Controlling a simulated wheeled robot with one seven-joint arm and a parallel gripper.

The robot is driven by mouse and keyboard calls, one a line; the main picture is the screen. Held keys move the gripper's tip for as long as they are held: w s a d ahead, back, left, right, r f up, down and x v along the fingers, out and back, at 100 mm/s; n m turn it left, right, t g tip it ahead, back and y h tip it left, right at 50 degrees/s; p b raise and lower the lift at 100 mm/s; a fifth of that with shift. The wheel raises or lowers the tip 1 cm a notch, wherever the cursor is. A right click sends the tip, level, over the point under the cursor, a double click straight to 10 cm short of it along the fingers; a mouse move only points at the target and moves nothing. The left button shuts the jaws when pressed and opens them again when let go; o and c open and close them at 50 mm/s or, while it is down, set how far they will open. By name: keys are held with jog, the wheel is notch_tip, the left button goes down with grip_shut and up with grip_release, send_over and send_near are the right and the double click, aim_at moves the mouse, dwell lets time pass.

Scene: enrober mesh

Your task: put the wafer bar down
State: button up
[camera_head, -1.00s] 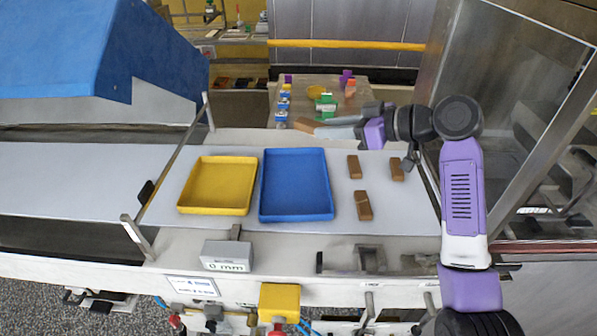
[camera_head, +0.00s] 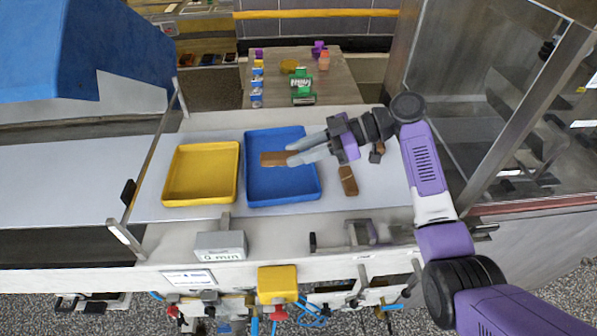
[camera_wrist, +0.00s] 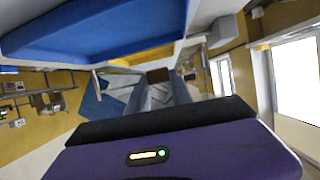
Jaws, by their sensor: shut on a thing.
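My gripper (camera_head: 292,156) is shut on a brown wafer bar (camera_head: 272,159), gripping its right end. The bar lies roughly crosswise over the blue tray (camera_head: 311,191); I cannot tell whether it touches the tray floor. In the wrist view the held bar (camera_wrist: 158,75) shows as a small brown patch beyond the fingers. The blue tray (camera_wrist: 95,38) also fills the upper left of that view. No other bar shows in the blue tray.
Two more brown bars, a front one (camera_head: 348,181) and one partly hidden behind my gripper (camera_head: 376,155), lie to the right. A glass-sided housing (camera_head: 470,120) stands at the right. A table with small items is behind.

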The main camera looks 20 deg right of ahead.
aim_at(299, 183)
notch_tip(299, 183, down, 8)
jog(key=shift+f+p, duration=0.15)
jog(key=shift+p, duration=0.35)
jog(key=shift+f, duration=0.1)
jog(key=o, duration=1)
jog(key=shift+b+v, duration=1.25)
jog(key=shift+v, duration=2.6)
jog(key=shift+w+a, duration=0.1)
